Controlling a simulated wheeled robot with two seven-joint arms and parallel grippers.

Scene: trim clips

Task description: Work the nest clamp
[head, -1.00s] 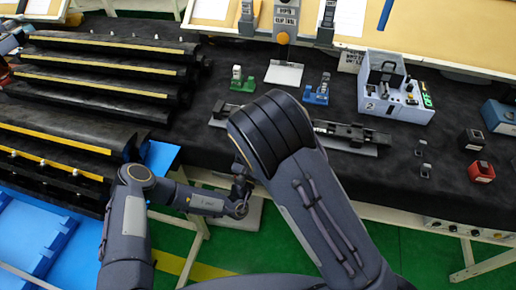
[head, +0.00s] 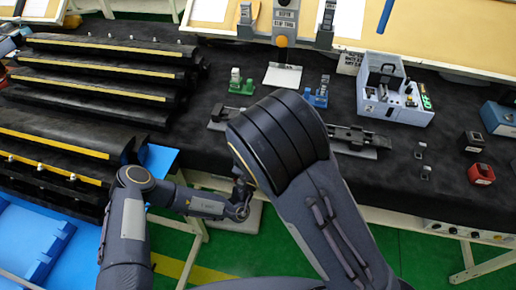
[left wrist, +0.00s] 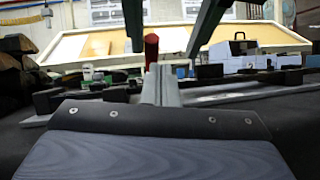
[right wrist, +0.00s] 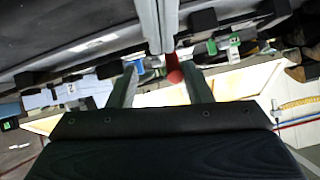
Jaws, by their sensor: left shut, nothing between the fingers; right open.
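The nest clamp's dark fixture (head: 352,137) lies on a grey plate on the black bench; my right arm hides its middle in the head view. A red handle (left wrist: 151,50) stands upright in the left wrist view and also shows in the right wrist view (right wrist: 174,72). My left gripper (left wrist: 160,68) is shut and empty, its fingertips close in front of the handle; contact cannot be told. My right gripper (right wrist: 163,70) is open, with one finger on either side of the handle in that view.
A blue box (head: 396,103) marked 2 stands behind and right of the fixture. Green (head: 240,83) and blue (head: 317,92) small clip blocks stand behind it. A black block (head: 470,141) and a red block (head: 481,173) lie right. Black stepped racks (head: 95,75) fill the left.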

